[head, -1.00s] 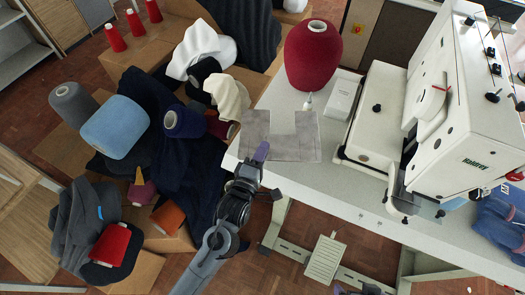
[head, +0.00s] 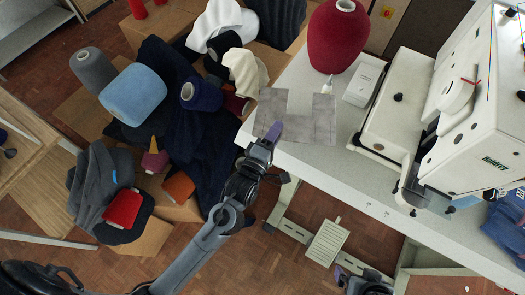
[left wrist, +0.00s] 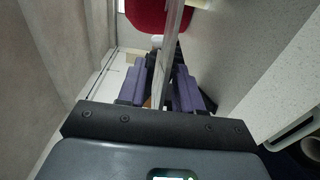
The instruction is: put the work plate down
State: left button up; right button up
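The work plate (head: 268,118), a grey U-shaped sheet with its notch facing the back, lies flat at the left corner of the white table. I cannot tell if all of it touches the tabletop. My left gripper (head: 272,133) is at its front edge. In the left wrist view the plate (left wrist: 173,35) shows edge-on, running between the purple fingers of the left gripper (left wrist: 162,85). Gaps show between the plate and both fingers, so they look open around it. My right gripper (head: 345,279) is low at the bottom, partly cut off; its opening is unclear.
A red yarn cone (head: 336,40), a small white bottle (head: 327,84) and a white box (head: 363,85) stand behind the plate. The sewing machine (head: 470,125) is to the right. Boxes with yarn cones and dark cloth (head: 180,140) crowd the left. The front tabletop (head: 350,170) is clear.

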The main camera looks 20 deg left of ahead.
pick_arm(q)
jog(key=s+a+f+m+g, duration=0.2)
jog(key=s+m+g, duration=0.2)
jog(key=s+m, duration=0.2)
jog(key=s+a+f+m+g, duration=0.3)
jog(key=s+m+g, duration=0.2)
jog(key=s, duration=0.6)
jog(key=s+a+f+m+g+p, duration=0.1)
jog(key=s+a+f+m+g, duration=0.2)
jog(key=s+m+g, duration=0.2)
jog(key=s+m, duration=0.3)
jog(key=shift+s+a+y, duration=0.15)
jog(key=shift+s+y, duration=0.2)
jog(key=shift+y, duration=0.05)
